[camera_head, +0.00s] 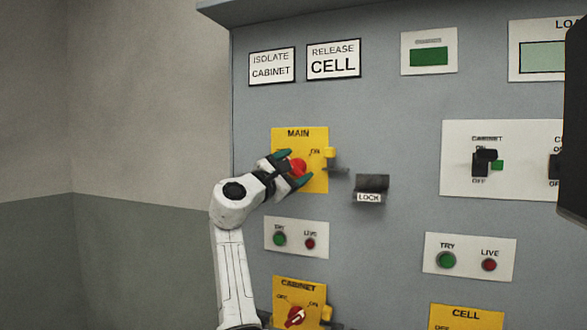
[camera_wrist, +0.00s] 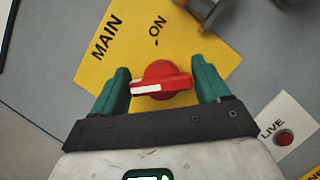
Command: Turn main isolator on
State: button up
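The yellow MAIN isolator plate (camera_head: 314,178) is on the grey cabinet front, with an ON label at its upper right. Its red rotary knob (camera_head: 298,166) shows in the wrist view (camera_wrist: 162,80) as a bar handle with a white mark. I cannot tell whether the fingers touch the handle.
A yellow tab with a grey bracket (camera_head: 332,160) sticks out at the plate's right edge. A dark LOCK block (camera_head: 370,185) is further right. The TRY/LIVE panel (camera_head: 296,240) and a CABINET isolator (camera_head: 299,298) are below. Bare wall lies left.

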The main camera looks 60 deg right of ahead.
jog(key=c, duration=0.6)
jog(key=shift+m, duration=0.4)
jog(key=m+g+y+p, duration=0.1)
jog(key=m, duration=0.2)
jog(key=shift+y, duration=0.3)
jog(key=m+y+p, duration=0.1)
jog(key=m, duration=0.3)
jog(key=shift+p, duration=0.35)
jog(key=m+y, duration=0.1)
jog(key=m, duration=0.1)
jog(key=m+y+p, duration=0.1)
jog(key=m, duration=0.2)
jog(key=shift+f+t, duration=0.15)
jog(key=shift+t, duration=0.15)
jog(key=m, duration=0.1)
jog(key=m+t+y+p, duration=0.1)
jog(key=m, duration=0.2)
jog(key=shift+f+t+y, duration=0.25)
jog(key=shift+t+y, duration=0.15)
